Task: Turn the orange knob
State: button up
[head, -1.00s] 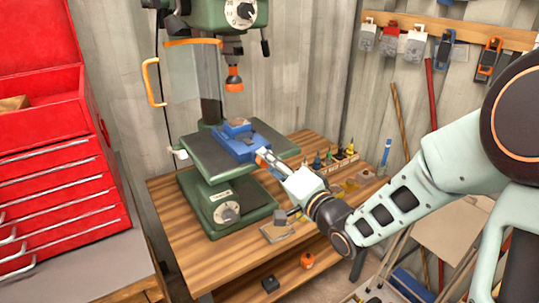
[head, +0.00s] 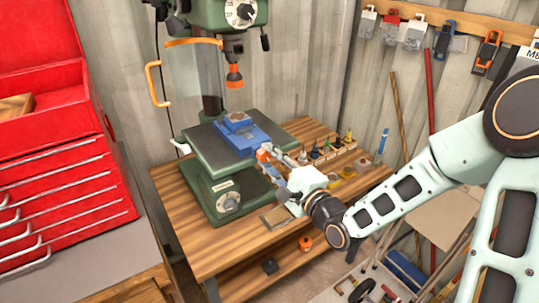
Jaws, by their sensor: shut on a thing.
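The blue vise (head: 243,141) sits on the green drill press table (head: 205,153). A small orange knob (head: 262,157) shows at the vise's near right end, partly hidden by my gripper. My gripper (head: 266,162) reaches in from the right, its fingers at that end of the vise, and is shut on the orange knob. The fingers largely cover the contact, so the knob's exact angle cannot be seen.
Several small tools stand in a wooden rack (head: 335,155) behind my gripper. A red tool chest (head: 60,150) stands at the left. An orange object (head: 305,243) lies on the lower shelf.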

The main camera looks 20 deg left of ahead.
jog(key=shift+r, duration=0.15)
dwell(0.3)
jog(key=o, duration=1.2)
jog(key=shift+c, duration=0.2)
jog(key=v, duration=0.7)
jog(key=shift+s+d, duration=0.15)
jog(key=shift+s, duration=0.05)
